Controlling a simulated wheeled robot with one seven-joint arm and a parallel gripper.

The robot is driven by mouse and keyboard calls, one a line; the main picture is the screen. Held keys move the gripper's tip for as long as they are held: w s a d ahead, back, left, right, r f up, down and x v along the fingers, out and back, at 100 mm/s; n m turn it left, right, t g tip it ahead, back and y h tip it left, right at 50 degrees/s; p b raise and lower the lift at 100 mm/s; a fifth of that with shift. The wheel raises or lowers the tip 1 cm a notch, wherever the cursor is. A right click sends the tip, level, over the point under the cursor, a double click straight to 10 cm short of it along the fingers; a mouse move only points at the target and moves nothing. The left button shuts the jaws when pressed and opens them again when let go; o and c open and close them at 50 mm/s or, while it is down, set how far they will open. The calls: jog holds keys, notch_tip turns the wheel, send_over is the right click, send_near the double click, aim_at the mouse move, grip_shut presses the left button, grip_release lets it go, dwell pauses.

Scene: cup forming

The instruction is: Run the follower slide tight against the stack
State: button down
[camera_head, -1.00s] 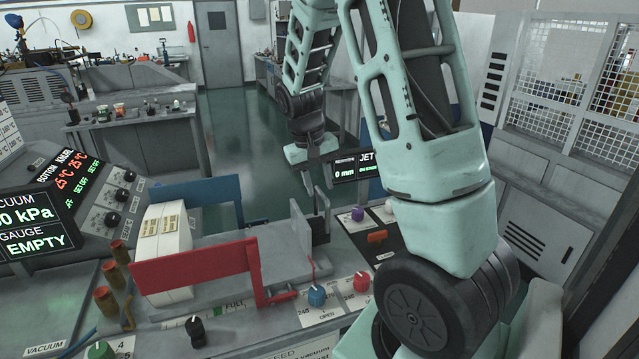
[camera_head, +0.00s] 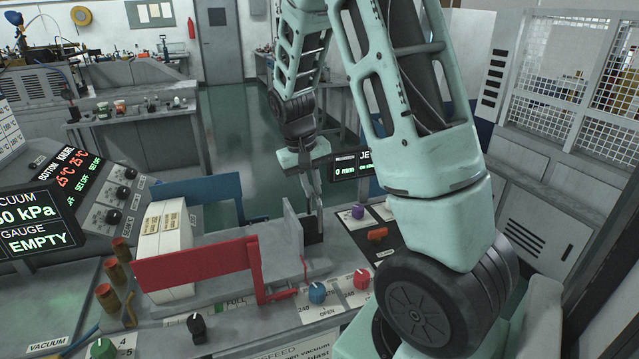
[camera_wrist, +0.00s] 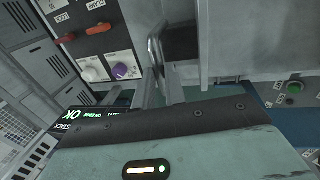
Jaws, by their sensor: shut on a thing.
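The stack (camera_head: 166,230) is a pale block with labels, standing in the feed trough at the left between a red side plate and a blue one. The follower slide (camera_head: 292,228) is a grey upright plate with a dark block on its right side, in the right part of the trough. A wide gap lies between it and the stack. My gripper (camera_head: 311,197) points down at the slide's right side, shut on its dark block, which also shows in the wrist view (camera_wrist: 182,42). The exact finger contact is partly hidden.
The red side plate (camera_head: 195,265) runs along the near side and the blue plate (camera_head: 203,190) along the far side. Knobs, including a blue one (camera_head: 317,292), stand in front. The trough floor between slide and stack looks clear.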

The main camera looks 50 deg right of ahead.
jog(key=w+a+p, duration=0.1)
jog(key=w+a, duration=0.5)
jog(key=a, duration=0.4)
jog(key=w+a+p, duration=0.2)
jog(key=w+a, duration=0.4)
jog(key=a, duration=0.4)
jog(key=shift+w+a, duration=0.25)
jog(key=shift+w, duration=0.05)
jog(key=shift+r, duration=0.1)
jog(key=c, duration=1.5)
grip_release()
jog(key=shift+o, duration=0.2)
notch_tip(320, 180, up, 17)
jog(key=w+a+b, duration=0.1)
jog(key=a+b, duration=0.2)
jog(key=shift+w+b, duration=0.35)
jog(key=shift+b, duration=0.05)
